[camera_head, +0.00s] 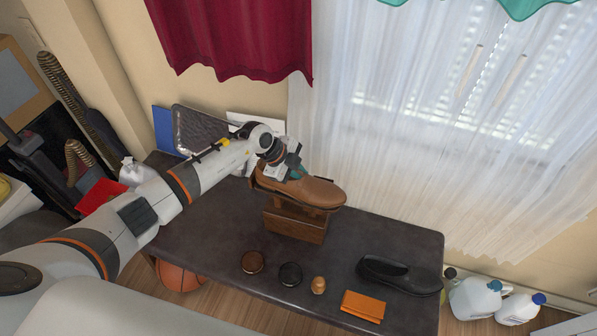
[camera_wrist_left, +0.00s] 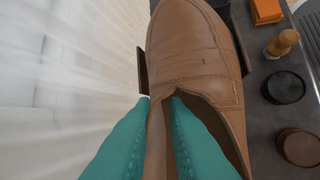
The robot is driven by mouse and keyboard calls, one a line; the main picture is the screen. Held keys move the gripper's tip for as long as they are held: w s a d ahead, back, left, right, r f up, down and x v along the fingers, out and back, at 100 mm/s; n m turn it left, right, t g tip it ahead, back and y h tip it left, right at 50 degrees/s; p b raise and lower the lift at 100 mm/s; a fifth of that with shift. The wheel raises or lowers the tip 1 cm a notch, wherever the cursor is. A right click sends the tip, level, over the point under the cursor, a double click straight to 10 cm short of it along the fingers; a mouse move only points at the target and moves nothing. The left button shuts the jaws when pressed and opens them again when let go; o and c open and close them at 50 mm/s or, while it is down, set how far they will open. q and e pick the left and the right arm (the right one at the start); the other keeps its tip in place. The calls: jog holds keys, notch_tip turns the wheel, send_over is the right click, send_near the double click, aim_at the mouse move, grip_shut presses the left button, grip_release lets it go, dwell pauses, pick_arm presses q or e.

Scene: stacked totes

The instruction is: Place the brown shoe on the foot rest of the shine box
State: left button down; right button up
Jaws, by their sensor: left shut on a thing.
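The brown shoe (camera_head: 318,191) is over the wooden shine box (camera_head: 294,224), toe pointing right in the head view. The shoe hides most of the foot rest. I cannot tell whether the sole touches it. A bit of the box (camera_wrist_left: 142,72) shows beside the shoe in the wrist view. My right gripper is not in view.
The dark table (camera_head: 205,240) also holds a black shoe (camera_head: 398,275), an orange cloth (camera_head: 363,306), a small brush (camera_head: 318,285) and two round tins (camera_head: 290,274), (camera_head: 252,262). A curtained window is behind. Jugs (camera_head: 475,298) stand right of the table.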

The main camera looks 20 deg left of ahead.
pick_arm(q)
jog(key=c, duration=1.4)
grip_release()
jog(key=shift+a, duration=0.1)
jog(key=shift+c, duration=0.2)
jog(key=v, duration=1.2)
